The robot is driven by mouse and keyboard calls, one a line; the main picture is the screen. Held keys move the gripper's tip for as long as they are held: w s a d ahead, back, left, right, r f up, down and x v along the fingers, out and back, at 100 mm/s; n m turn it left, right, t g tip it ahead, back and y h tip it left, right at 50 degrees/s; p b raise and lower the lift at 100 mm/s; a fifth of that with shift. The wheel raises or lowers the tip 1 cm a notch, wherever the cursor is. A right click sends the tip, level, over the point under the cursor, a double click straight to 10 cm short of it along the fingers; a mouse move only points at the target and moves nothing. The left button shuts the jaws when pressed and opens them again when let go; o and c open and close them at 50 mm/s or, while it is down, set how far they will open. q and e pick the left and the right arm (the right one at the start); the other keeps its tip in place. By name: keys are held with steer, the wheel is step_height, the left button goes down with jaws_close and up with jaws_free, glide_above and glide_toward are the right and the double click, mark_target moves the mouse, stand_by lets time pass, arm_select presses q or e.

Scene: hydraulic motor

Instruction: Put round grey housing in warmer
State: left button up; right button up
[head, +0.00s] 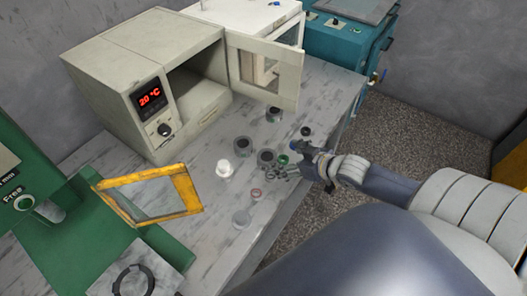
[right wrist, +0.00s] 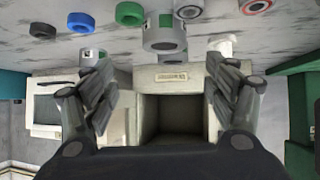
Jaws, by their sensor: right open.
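The warmer (head: 150,80) is a beige box with its door (head: 265,70) swung open and a display reading 20 °C. Its open chamber (right wrist: 172,115) shows in the right wrist view, which looks upside down. Several grey round housings stand on the table: one (head: 267,158) is close to my right gripper, one (head: 242,146) is left of it and one (head: 274,115) is farther back. In the right wrist view, a grey housing (right wrist: 165,32) appears top centre. My right gripper (head: 312,160) is open and empty; its fingers (right wrist: 165,95) are spread apart. My left gripper is not in view.
A white part (head: 224,168), a green ring (head: 283,160), a black ring (head: 306,131) and other small parts lie around the housings. A yellow-framed guard (head: 150,195) belongs to the green machine at left. A teal machine (head: 345,45) stands at the back right.

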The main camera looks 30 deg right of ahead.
mark_target(267, 157)
steer(key=shift+s+a+f+m, duration=0.1)
steer(key=shift+s+f+m, duration=0.25)
steer(key=shift+f, duration=0.1)
steer(key=shift+w+f, duration=0.15)
steer(key=shift+f, duration=0.05)
steer(key=x, duration=0.4)
steer(key=shift+w+f, duration=0.1)
steer(key=shift+a+r+p+x, duration=0.1)
steer(key=shift+p+x, duration=0.2)
steer(key=shift+x, duration=0.95)
steer(key=shift+a+r+p+x, duration=0.15)
steer(key=shift+p+x, duration=0.1)
steer(key=shift+x, duration=0.95)
steer(key=shift+w+f, duration=0.45)
steer(key=shift+w, duration=0.1)
steer(key=shift+s, duration=0.1)
steer(key=shift+c, duration=0.3)
steer(key=shift+a, duration=0.1)
steer(key=c, duration=1.4)
steer(key=shift+r, duration=0.1)
steer(key=shift+c, duration=0.5)
